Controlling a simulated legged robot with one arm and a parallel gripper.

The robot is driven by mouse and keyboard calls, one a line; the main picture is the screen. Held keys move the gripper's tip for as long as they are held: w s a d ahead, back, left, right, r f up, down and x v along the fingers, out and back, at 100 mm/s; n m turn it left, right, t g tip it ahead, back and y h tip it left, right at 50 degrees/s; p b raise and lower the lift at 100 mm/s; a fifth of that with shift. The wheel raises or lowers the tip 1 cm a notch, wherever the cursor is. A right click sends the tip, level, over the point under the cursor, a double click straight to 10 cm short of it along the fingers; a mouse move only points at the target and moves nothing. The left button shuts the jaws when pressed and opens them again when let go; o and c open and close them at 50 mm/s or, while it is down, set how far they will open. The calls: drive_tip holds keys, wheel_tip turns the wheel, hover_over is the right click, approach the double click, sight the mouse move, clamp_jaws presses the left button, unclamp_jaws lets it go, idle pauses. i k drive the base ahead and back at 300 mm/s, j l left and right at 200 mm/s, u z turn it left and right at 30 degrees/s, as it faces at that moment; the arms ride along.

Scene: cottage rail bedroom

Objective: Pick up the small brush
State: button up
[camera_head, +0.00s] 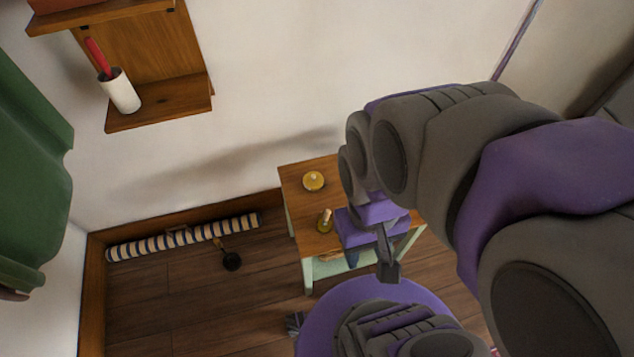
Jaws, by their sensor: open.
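No thing in view is plainly a small brush. A small dark round-headed thing with a thin brown handle (231,260) lies on the wooden floor beside the striped roll, and it may be the brush; it is too small to be sure. My gripper (388,268) points down in front of the small side table (296,185), to the right of the dark thing and well apart from it. Its jaws are open, seen nearly edge-on, and I see nothing between them. My arm hides the right part of the table.
A striped roll (185,237) lies along the wall. A green curtain (30,170) hangs left. The left floor is mostly clear.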

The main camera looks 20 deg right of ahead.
sight(327, 213)
drive_tip(key=j+z, duration=0.2)
drive_tip(key=z, duration=1.3)
drive_tip(key=k+j+z, duration=0.1)
drive_tip(key=k+j, duration=0.25)
drive_tip(key=k, duration=0.15)
drive_tip(key=k+j+z, duration=0.15)
drive_tip(key=k+j, duration=0.15)
drive_tip(key=k, duration=0.15)
